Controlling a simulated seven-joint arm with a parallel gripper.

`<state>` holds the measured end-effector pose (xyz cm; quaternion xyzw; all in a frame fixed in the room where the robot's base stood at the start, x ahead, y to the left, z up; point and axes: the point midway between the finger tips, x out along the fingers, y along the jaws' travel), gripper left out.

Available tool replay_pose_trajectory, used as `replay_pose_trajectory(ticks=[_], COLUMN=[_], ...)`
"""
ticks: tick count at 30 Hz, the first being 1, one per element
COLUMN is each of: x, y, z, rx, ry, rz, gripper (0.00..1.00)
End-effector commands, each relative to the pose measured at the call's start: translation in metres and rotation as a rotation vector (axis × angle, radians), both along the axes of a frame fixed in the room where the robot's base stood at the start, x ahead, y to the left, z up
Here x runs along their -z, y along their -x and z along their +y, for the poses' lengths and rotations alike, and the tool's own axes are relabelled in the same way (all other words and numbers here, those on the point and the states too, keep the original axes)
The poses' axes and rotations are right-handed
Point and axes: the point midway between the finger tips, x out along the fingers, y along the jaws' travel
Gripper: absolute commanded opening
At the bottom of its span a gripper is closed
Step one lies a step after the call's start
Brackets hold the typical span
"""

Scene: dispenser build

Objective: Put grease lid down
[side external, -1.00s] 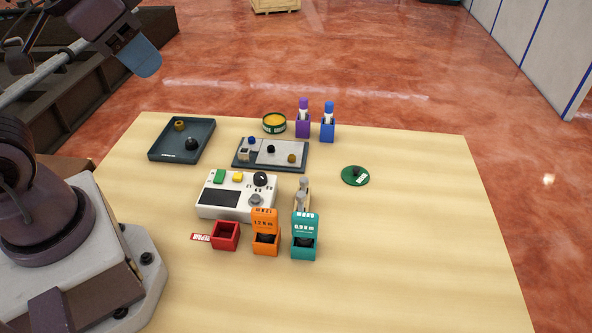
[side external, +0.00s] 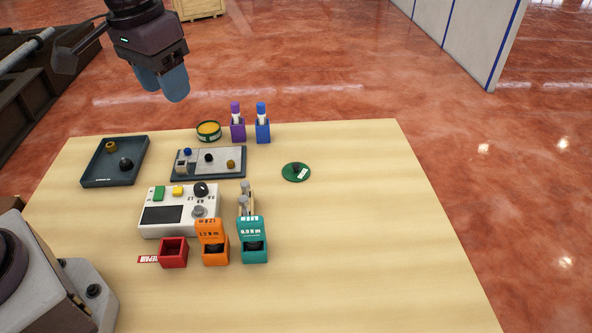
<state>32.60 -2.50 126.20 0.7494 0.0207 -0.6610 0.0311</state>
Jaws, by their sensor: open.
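The grease lid, a round green disc (side external: 290,174) with a dark knob and a white label, lies flat on the table, right of the other items. The grease tin (side external: 208,132), round with a green and cream side and yellow grease showing, stands uncovered at the back of the table. My gripper (side external: 162,90) is open and empty, high above and beyond the table's back edge, up and left of the tin. It touches nothing.
The table's right side is clear.

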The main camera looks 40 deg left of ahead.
Motion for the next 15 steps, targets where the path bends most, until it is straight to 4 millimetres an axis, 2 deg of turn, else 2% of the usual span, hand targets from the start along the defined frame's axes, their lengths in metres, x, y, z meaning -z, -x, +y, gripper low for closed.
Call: replay_pose_trajectory(ticks=[1, 6, 12, 15], x=[0.012, 0.051, 0.113, 0.144], y=[-0.019, -0.077, -0.139, -0.163], z=[-0.004, -0.017, -0.033, -0.042], rx=[-0.034, -0.201, -0.447, -0.585], ry=[-0.003, -0.02, -0.059, -0.078], rz=[0.032, 0.102, 0.148, 0.149], gripper=[0.48, 0.48, 0.48, 0.48])
